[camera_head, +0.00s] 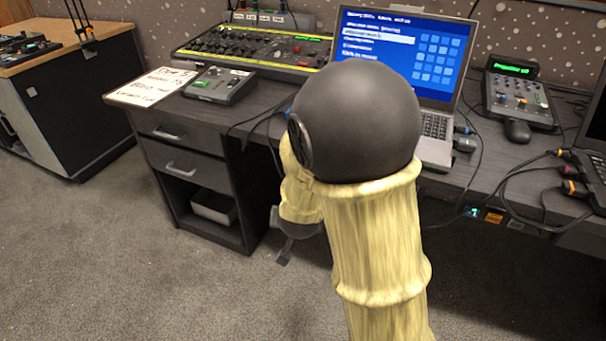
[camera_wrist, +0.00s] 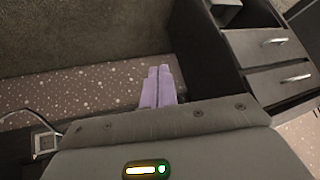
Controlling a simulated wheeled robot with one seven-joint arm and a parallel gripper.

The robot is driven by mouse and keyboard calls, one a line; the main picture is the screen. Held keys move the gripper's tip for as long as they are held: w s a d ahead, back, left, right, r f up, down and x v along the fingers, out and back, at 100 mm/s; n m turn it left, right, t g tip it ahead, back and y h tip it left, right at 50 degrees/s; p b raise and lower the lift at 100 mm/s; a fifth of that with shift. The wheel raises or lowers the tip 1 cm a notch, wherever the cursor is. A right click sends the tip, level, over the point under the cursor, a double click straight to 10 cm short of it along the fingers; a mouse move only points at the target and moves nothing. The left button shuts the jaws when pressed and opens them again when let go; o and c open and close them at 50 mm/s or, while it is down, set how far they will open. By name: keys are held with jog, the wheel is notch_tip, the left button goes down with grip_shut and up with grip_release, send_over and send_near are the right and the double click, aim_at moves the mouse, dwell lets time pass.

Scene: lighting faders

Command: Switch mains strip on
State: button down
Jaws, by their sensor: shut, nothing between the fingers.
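A row of small units (camera_head: 494,216) is fixed along the desk's front edge at the right of the head view. One glows green, one is orange and one is dark. A socket bar (camera_head: 265,18) with pale labels and plugged cables stands at the back of the desk. I cannot tell for sure which of these is the mains strip, nor read a switch position. My gripper (camera_wrist: 158,72) shows lavender fingers pressed together and empty in the wrist view. In the head view its end (camera_head: 284,252) is partly hidden by my arm, below the desk's front edge, left of the row.
The desk (camera_head: 270,97) carries a mixing console (camera_head: 250,52), a laptop (camera_head: 405,50), a small fader box (camera_head: 220,85) and a controller (camera_head: 520,98). Cables hang over its front at the right. Drawers (camera_wrist: 280,60) are close on the right in the wrist view. Carpet in front is clear.

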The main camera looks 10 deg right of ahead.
jog(key=w+f+m+t+h+b, duration=0.2)
jog(key=w+f+t+h, duration=0.1)
jog(key=w+h, duration=0.15)
jog(key=a+r+t+h+b, duration=0.1)
jog(key=h, duration=0.1)
jog(key=a+r+m+t+h, duration=0.1)
jog(key=t+h, duration=0.1)
jog(key=r+t+h+b, duration=0.1)
jog(key=r+h, duration=0.1)
jog(key=shift+s+a+r+m+t+b, duration=0.1)
jog(key=shift+s+a+m+t+b, duration=0.05)
jog(key=shift+a+m+t+b, duration=0.2)
jog(key=b+x, duration=0.6)
jog(key=x, duration=0.8)
jog(key=shift+a+r+p, duration=0.1)
jog(key=shift+r+p, duration=0.1)
jog(key=shift+p, duration=0.2)
